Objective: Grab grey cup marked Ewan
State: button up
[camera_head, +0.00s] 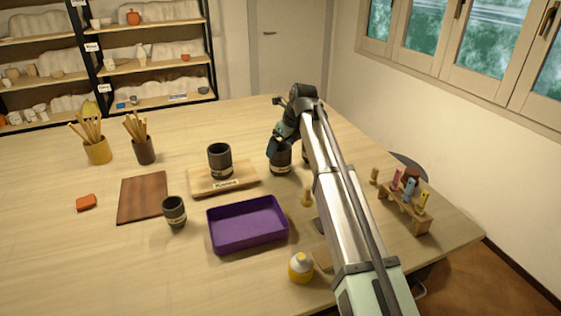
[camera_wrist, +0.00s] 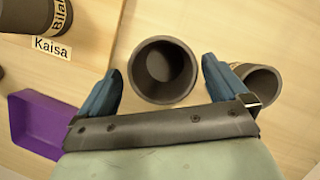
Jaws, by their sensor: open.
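A dark grey cup (camera_head: 281,165) with a pale name band stands upright on the table right of the board. I cannot read its name. In the wrist view I look down into a grey cup (camera_wrist: 160,88), which lies between the blue fingertips of my gripper (camera_wrist: 160,68). My gripper (camera_head: 276,143) is open, with a finger on either side and no clear grip. A second grey cup (camera_wrist: 262,84) stands just right of the right finger, and is mostly hidden behind my arm in the head view. No cup in view shows a readable "Ewan".
Another grey cup (camera_head: 220,155) stands on a wooden board (camera_head: 240,184); the wrist view shows "Bilal" on this cup (camera_wrist: 28,14) and "Kaisa" on the board. The left front table is clear.

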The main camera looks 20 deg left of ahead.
jog(key=x, duration=0.4)
jog(key=shift+w+f, duration=0.15)
jog(key=shift+f, duration=0.05)
jog(key=c, duration=1)
